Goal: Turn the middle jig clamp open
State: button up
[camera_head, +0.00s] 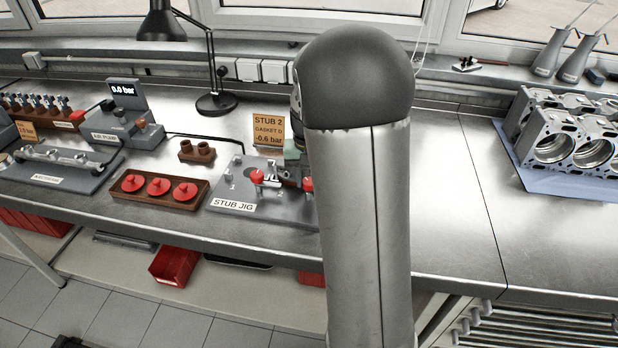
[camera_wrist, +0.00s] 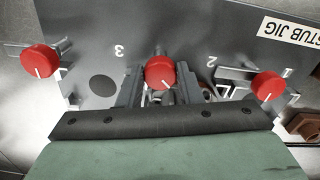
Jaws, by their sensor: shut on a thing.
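The stub jig (camera_head: 228,190) is a grey plate on the bench, partly hidden by my arm in the head view. The wrist view shows its plate (camera_wrist: 88,45) upside down, with marks 3, 2 and 1 from left to right. Three red clamp knobs with white lines show there: left (camera_wrist: 40,61), middle (camera_wrist: 160,72) and right (camera_wrist: 268,85). My gripper (camera_wrist: 160,80) is shut on the middle clamp, one finger on each side of its knob. The middle knob's line slants to the lower right. Red knobs (camera_head: 257,176) also show in the head view.
A brown tray with red discs (camera_head: 133,183) lies left of the jig. A sign reading STUB 2, -0.6 bar (camera_head: 268,130) stands behind it, with a black lamp (camera_head: 216,103) farther back. Engine blocks (camera_head: 552,147) stand at right. Bare bench lies right of my arm.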

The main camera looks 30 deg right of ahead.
jog(key=m, duration=0.4)
jog(key=shift+a+m, duration=0.1)
jog(key=shift+m, duration=0.2)
jog(key=shift+w+m+p, duration=0.1)
jog(key=shift+m+p, duration=0.25)
jog(key=shift+m, duration=1.85)
jog(key=o, duration=1)
notch_tip(320, 180, up, 18)
jog(key=shift+f+b, duration=0.25)
jog(key=shift+b, duration=0.2)
